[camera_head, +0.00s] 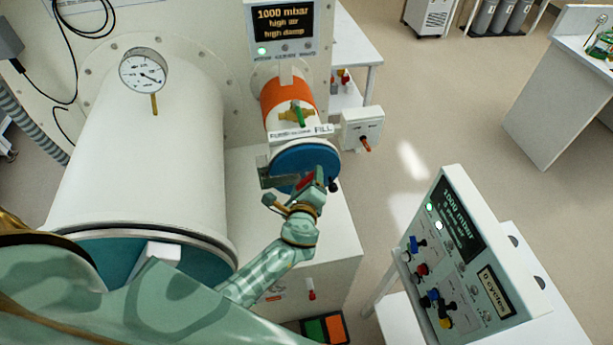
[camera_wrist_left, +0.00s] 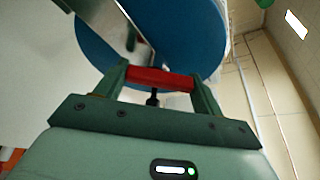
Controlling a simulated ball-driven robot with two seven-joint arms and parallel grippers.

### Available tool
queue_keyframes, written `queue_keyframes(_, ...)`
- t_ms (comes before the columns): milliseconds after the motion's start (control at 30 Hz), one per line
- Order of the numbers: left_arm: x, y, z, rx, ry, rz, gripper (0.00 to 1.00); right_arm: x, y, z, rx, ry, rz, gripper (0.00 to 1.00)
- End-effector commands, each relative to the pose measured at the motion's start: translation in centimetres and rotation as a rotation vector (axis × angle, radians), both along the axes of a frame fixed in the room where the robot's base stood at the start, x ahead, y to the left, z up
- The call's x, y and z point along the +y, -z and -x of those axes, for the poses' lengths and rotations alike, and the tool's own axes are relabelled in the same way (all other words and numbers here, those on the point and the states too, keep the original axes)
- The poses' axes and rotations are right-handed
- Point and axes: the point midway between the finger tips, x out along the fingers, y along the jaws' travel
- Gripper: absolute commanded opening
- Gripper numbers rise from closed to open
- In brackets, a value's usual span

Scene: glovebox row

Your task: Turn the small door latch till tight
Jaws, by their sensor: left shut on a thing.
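The small door (camera_head: 312,154) is a round blue disc on the end of the small orange and white chamber, and it looks closed. It also fills the upper part of the left wrist view (camera_wrist_left: 190,35). The latch is a red bar (camera_wrist_left: 160,78) in front of the blue door. My left gripper (camera_head: 308,183) is at the lower front of this door. In the left wrist view the gripper's two green fingers (camera_wrist_left: 162,84) stand at the two ends of the red bar, shut on it. In the head view the hand hides most of the latch. My right gripper is not in view.
The large white chamber (camera_head: 150,130) with a gauge (camera_head: 143,69) stands to the left. A green-handled valve (camera_head: 298,113) sits above the small door. A control panel (camera_head: 455,265) stands at lower right. The floor between is clear.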

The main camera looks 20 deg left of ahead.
Motion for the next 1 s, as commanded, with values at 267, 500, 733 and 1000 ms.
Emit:
queue_keyframes(267,-0.02,0.06,0.01,0.041,-0.001,-0.053,0.45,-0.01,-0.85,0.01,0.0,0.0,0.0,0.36)
queue_keyframes(500,-0.01,0.16,0.02,0.047,0.0,-0.061,0.45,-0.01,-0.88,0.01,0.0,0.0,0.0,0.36)
queue_keyframes(733,0.0,0.15,0.03,0.047,0.0,-0.062,0.74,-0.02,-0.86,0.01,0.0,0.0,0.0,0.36)
queue_keyframes(1000,-0.02,0.09,-0.01,0.045,0.0,-0.06,0.9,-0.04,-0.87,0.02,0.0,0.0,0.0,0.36)
